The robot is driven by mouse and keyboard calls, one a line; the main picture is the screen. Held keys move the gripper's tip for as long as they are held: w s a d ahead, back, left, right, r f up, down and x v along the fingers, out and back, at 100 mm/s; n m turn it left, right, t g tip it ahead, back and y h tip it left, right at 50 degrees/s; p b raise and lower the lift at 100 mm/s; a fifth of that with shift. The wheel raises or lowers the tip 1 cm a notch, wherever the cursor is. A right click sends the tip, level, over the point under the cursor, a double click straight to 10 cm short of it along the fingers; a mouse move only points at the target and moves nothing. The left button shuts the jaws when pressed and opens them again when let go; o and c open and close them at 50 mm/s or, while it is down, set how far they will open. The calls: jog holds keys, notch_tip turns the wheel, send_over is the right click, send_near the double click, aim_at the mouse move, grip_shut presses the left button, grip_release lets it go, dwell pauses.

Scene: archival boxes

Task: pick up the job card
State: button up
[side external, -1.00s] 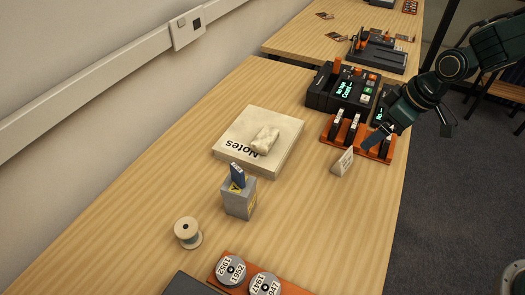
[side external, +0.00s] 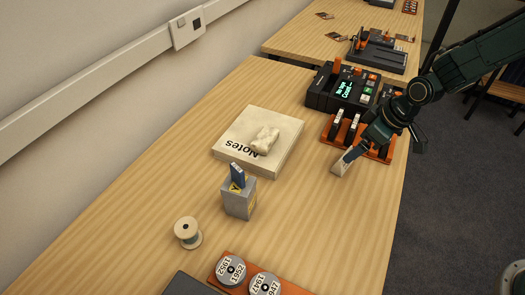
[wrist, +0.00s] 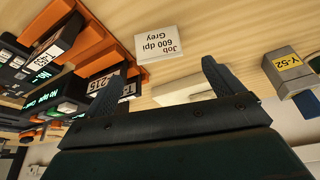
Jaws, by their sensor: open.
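The job card (wrist: 162,43) is a small white card reading "Job 600 dpi Grey" in the wrist view. It stands on the wooden table just beyond my fingertips, and in the side view the card (side external: 339,167) is partly hidden by my gripper (side external: 354,155). My gripper (wrist: 163,74) is open, with its two dark fingers spread and nothing between them in the wrist view. The card appears ahead of the gap between the fingers. Whether a finger touches the card cannot be told.
The orange rack (side external: 328,132) with black cartridges is close beside the card. A black device with a lit screen (side external: 338,88) stands behind. The Notes box (side external: 229,139), a grey box with a yellow label (side external: 238,200) and a spool (side external: 188,232) lie left.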

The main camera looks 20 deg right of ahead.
aim_at(346, 153)
jog(key=shift+x, duration=1.25)
jog(key=shift+x, duration=2.6)
jog(key=shift+w+d, duration=0.1)
jog(key=c, duration=1)
